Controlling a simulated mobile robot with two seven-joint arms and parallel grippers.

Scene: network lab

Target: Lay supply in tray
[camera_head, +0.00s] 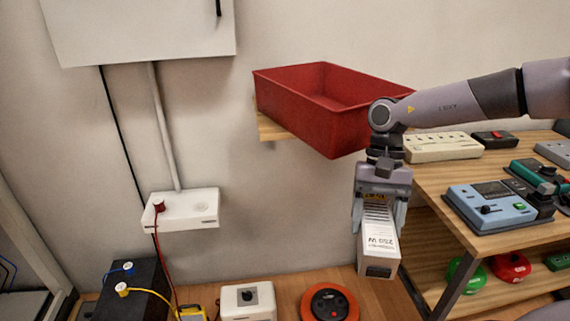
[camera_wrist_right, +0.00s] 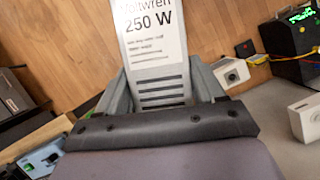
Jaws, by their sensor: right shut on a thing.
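The supply (camera_head: 379,238) is a grey-white box with a printed label and dark vent slots. My right gripper (camera_head: 380,205) is shut on it and holds it hanging in the air, its free end downward. In the right wrist view the supply (camera_wrist_right: 152,50) shows "250 W" on its label, between the fingers of the gripper (camera_wrist_right: 160,90). The red tray (camera_head: 318,112) sits on a wooden wall shelf, above and left of the held supply. Its visible inside looks empty, and my right arm covers its right corner. My left gripper is not in view.
A wooden bench (camera_head: 440,187) at the right carries a power strip (camera_head: 443,147) and a blue meter (camera_head: 491,207). A white wall box (camera_head: 182,209) has a red cable plugged in. An orange cable reel (camera_head: 330,303) and a white box (camera_head: 248,301) stand on the floor.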

